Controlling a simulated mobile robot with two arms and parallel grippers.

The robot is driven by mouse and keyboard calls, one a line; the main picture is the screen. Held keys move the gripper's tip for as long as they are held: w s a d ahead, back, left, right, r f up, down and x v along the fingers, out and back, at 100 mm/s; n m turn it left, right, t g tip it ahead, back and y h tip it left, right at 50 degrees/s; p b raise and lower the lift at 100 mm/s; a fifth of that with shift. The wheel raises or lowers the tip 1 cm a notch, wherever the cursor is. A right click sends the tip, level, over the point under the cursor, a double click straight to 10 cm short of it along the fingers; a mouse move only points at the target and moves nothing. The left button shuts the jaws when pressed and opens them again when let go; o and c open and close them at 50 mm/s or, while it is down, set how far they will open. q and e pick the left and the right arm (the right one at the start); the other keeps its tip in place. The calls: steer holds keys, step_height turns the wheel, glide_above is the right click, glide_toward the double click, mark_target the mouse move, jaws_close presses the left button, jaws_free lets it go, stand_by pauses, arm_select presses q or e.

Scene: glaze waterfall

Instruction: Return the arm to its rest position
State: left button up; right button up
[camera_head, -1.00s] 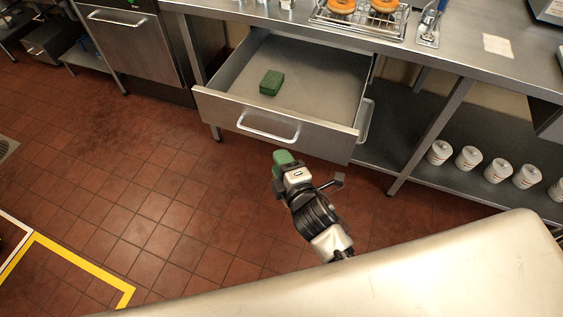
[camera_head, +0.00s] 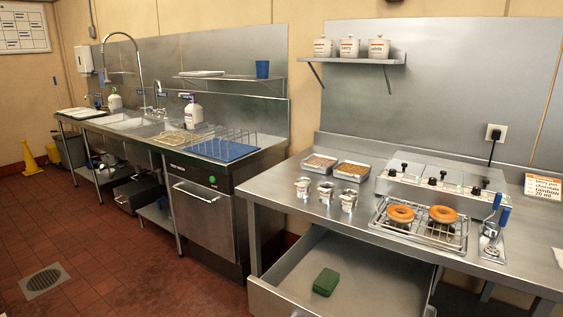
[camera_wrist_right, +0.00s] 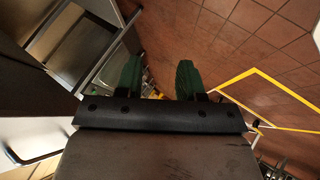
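My right gripper (camera_wrist_right: 159,82) shows in the right wrist view. Its two green fingers stand apart with a gap between them, and nothing is visible in the gap. It is over the red tiled floor, with metal furniture to its left. Neither gripper shows in the head view now, and my left gripper is not seen at all.
An open drawer (camera_head: 390,275) with a green block (camera_head: 326,282) in it juts out below the steel counter (camera_head: 270,190). The counter holds a rack (camera_head: 420,235) with two doughnuts. A sink unit (camera_head: 135,122) stands left.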

steer(key=s+d+f+m+g, duration=0.2)
steer(key=s+f, duration=0.3)
steer(key=s, duration=0.4)
steer(key=s+d+f+m+g+h, duration=0.1)
steer(key=s+d+f+m+g, duration=0.2)
steer(key=s, duration=0.6)
steer(key=s+d+f+m+g, duration=0.2)
steer(key=s+d+f+m, duration=0.2)
steer(key=s+f, duration=0.3)
steer(key=shift+s+d+f+g+h, duration=0.15)
steer(key=shift+s+f+g+h, duration=0.2)
steer(key=shift+s, duration=0.8)
